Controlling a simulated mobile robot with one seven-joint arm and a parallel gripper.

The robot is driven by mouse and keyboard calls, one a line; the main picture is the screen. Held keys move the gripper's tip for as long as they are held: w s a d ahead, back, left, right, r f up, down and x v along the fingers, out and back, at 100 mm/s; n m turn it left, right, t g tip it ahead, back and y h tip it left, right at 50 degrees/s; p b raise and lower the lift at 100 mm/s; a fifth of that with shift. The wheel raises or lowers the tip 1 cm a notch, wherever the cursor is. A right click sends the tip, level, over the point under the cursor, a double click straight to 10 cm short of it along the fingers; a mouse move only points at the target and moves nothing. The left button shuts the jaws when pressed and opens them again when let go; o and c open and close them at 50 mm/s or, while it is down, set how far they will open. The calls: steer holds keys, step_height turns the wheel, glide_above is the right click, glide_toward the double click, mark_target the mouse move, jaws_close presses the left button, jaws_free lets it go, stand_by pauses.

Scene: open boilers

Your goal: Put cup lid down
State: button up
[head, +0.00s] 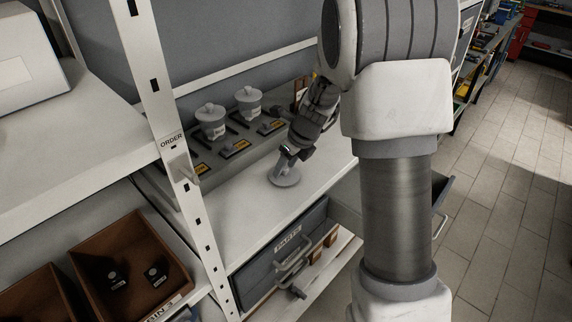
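A round grey cup lid (287,182) lies flat on, or just above, the pale shelf surface (232,206). My gripper (284,166) points down at the lid's middle and its fingertips overlap the knob area. The fingers are too small here to tell whether they are shut on the lid. Two pale cups with knobbed lids on, a left cup (211,129) and a right cup (249,108), stand upright on the grey boiler unit (187,146) behind. My arm hides part of the unit's right end.
Below is a grey PARTS drawer (274,262) with a handle. Brown bins, one holding small dark parts (113,232), are at lower left. The shelf left of the lid is clear.

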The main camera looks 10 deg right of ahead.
steer(key=p+v, duration=0.1)
steer(key=v, duration=1)
steer(key=s+a+r+n, duration=0.3)
steer(key=s+r+n, duration=0.5)
steer(key=s+n, duration=0.45)
steer(key=s+n+t+h, duration=0.2)
steer(key=s+n, duration=1.1)
steer(key=n, duration=0.3)
steer(key=shift+d+r+n, duration=0.2)
steer(key=shift+r+n, duration=0.15)
steer(key=shift+r, duration=0.1)
steer(key=shift+d, duration=0.1)
